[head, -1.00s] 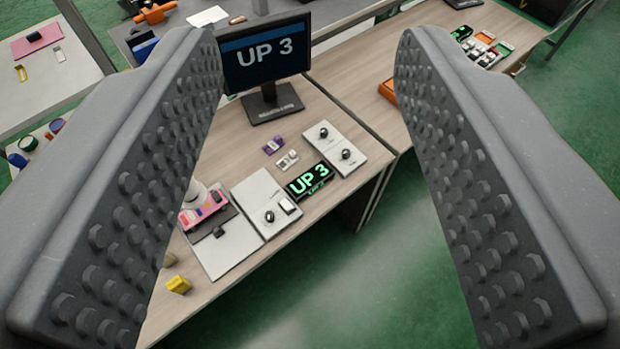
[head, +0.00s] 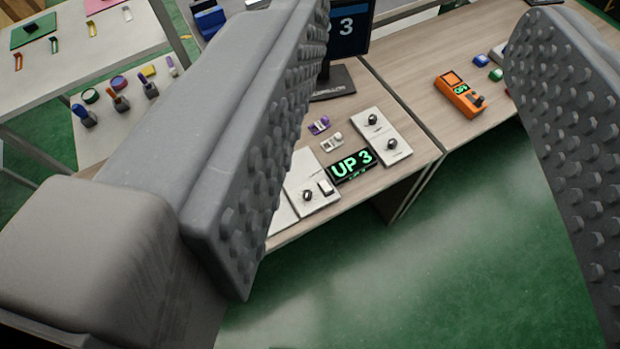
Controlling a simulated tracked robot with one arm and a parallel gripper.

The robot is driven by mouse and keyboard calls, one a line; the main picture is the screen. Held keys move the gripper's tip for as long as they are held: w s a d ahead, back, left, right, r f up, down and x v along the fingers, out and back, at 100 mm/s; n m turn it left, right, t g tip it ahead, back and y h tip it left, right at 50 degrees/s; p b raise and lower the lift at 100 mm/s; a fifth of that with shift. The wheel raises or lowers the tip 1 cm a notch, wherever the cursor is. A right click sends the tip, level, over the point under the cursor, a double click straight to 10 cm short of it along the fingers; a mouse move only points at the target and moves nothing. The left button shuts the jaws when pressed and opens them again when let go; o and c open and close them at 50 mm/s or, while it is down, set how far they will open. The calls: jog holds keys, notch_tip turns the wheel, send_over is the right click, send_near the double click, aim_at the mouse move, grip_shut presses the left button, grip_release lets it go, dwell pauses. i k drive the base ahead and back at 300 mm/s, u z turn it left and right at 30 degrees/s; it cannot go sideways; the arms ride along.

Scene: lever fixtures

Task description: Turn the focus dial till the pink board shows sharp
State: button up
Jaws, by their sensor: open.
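My gripper (head: 415,18) is open and empty, its two studded fingers spread above the bench. A white panel with two black knobs, an upper one (head: 373,119) and a lower one (head: 391,144), lies on the bench between them. Another white panel has a black knob (head: 307,195) and a white rocker switch (head: 325,187), close to the left finger. I cannot tell which knob is the focus dial. A monitor (head: 347,30) shows "3", its left part covered by the left finger. The pink board is hidden now, apparently behind that finger.
A small black display (head: 352,165) reads "UP 3" in green. An orange handheld device (head: 459,95) is on the right bench (head: 430,60). Green floor (head: 400,290) is clear in front.

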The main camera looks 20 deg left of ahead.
aim_at(307, 195)
jog(key=z, duration=0.9)
jog(key=k, duration=1.1)
jog(key=z, duration=0.25)
jog(key=i, duration=1.4)
jog(key=u, duration=0.65)
jog(key=i, duration=0.35)
jog(key=u, duration=0.15)
